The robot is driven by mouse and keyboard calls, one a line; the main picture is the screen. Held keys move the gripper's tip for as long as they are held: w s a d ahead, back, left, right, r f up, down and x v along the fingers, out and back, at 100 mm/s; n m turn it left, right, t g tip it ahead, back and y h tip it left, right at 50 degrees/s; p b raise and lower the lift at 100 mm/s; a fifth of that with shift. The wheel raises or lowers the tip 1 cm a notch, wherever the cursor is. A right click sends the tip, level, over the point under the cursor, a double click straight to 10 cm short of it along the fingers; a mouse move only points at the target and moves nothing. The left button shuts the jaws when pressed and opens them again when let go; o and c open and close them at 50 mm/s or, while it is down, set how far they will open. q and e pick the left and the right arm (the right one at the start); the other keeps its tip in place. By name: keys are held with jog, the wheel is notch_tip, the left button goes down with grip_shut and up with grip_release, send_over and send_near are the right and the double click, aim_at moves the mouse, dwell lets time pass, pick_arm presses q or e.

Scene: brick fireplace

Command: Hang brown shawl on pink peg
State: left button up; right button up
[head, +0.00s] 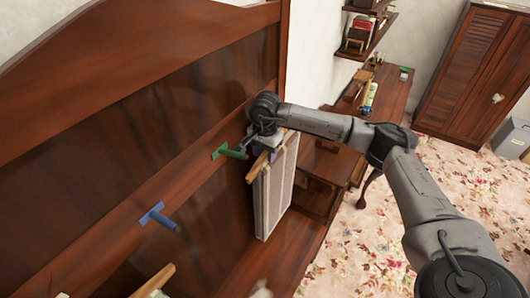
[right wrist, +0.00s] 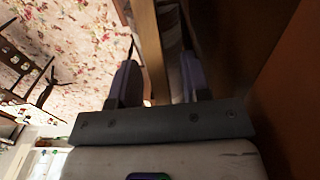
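A pale grey-brown shawl (head: 272,195) hangs down from a light wooden bar (head: 257,168) beside the dark wooden panel. My right gripper (head: 262,145) is at the top of this bar, close to the panel. In the right wrist view the bar (right wrist: 151,55) runs between the two spread fingers of the gripper (right wrist: 158,75), with a gap on the right finger's side. A green peg (head: 230,152) and a blue peg (head: 160,218) stick out of the panel to the left. No pink peg can be made out; my gripper hides the panel behind it. My left gripper is not in view.
Another light wooden bar (head: 153,283) shows at the bottom left. A wooden desk (head: 385,95) with small objects and a wall shelf (head: 367,30) stand beyond the panel. A louvred wardrobe (head: 475,70) is at the back right. The flowered floor between is clear.

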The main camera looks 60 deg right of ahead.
jog(key=shift+f, duration=0.1)
jog(key=shift+r, duration=0.25)
notch_tip(320, 180, up, 14)
jog(key=b, duration=0.1)
jog(key=shift+f+b, duration=0.25)
jog(key=shift+b, duration=0.15)
jog(key=shift+a+f, duration=0.1)
